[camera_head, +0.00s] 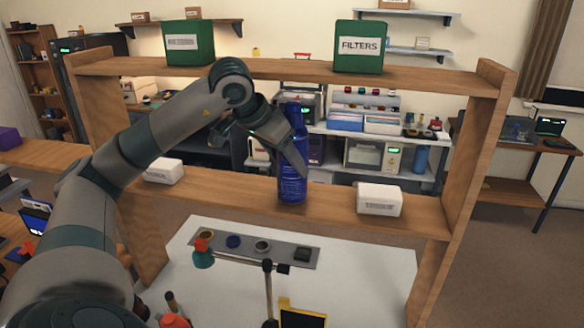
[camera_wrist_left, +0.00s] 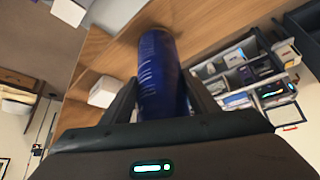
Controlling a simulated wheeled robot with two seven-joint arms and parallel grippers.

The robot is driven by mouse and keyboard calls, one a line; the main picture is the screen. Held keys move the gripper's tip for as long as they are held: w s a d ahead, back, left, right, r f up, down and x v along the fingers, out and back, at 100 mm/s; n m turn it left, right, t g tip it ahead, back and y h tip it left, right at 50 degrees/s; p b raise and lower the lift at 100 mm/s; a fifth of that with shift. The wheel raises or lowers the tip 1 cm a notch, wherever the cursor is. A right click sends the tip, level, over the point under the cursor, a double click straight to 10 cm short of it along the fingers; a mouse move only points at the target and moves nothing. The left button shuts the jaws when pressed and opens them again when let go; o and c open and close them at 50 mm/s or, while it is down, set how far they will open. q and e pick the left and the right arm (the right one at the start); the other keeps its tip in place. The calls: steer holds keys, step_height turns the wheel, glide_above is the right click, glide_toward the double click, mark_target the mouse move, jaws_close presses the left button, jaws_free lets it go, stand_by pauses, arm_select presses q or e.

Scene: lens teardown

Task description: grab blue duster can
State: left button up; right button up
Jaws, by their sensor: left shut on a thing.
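The blue duster can (camera_head: 292,184) stands upright at the middle shelf board of the wooden rack in the head view. My left gripper (camera_head: 300,152) reaches in from the left, with its fingers at the can's upper body. In the left wrist view the can (camera_wrist_left: 161,75) sits between the two fingers of the left gripper (camera_wrist_left: 160,98), which is shut on it. I cannot tell whether the can's base touches the board. My right gripper is not in view.
The wooden shelf board (camera_head: 240,187) also holds a white box (camera_head: 163,171) on the left and a white box (camera_head: 380,200) on the right. Green boxes, one marked FILTERS (camera_head: 360,47), stand on the top board. Below is a white table (camera_head: 365,270) with a grey tray (camera_head: 222,252) and a stand.

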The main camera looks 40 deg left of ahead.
arm_select(q)
steer(key=shift+r, duration=0.25)
steer(key=s+a+r+b, duration=0.1)
steer(key=s+b, duration=1.3)
steer(key=s, duration=0.4)
steer(key=shift+a, duration=0.25)
